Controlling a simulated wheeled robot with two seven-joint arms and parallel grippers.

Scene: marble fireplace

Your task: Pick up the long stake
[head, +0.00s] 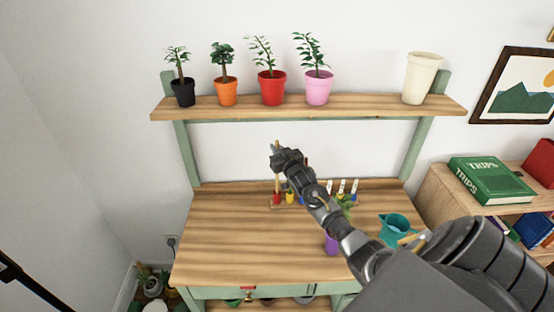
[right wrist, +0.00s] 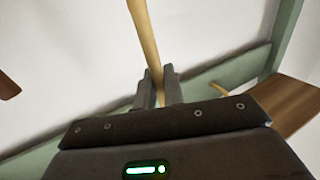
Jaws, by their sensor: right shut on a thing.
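The long stake is a thin tan wooden rod. In the right wrist view the stake (right wrist: 147,42) runs up from between the two fingers to the top edge. In the head view a short piece of the stake (head: 277,146) shows above my right gripper (head: 281,160). The right gripper (right wrist: 160,92) is shut on it, above the back of the wooden bench (head: 240,235). My gripper and arm hide part of the rod, and I cannot tell where its lower end is. My left gripper is in neither view.
A wooden shelf (head: 365,107) holds potted plants and a cream pot (head: 421,78). Under my right arm stand a row of small coloured tools, a purple pot (head: 331,243) and a teal watering can (head: 394,229). The bench's left part is clear.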

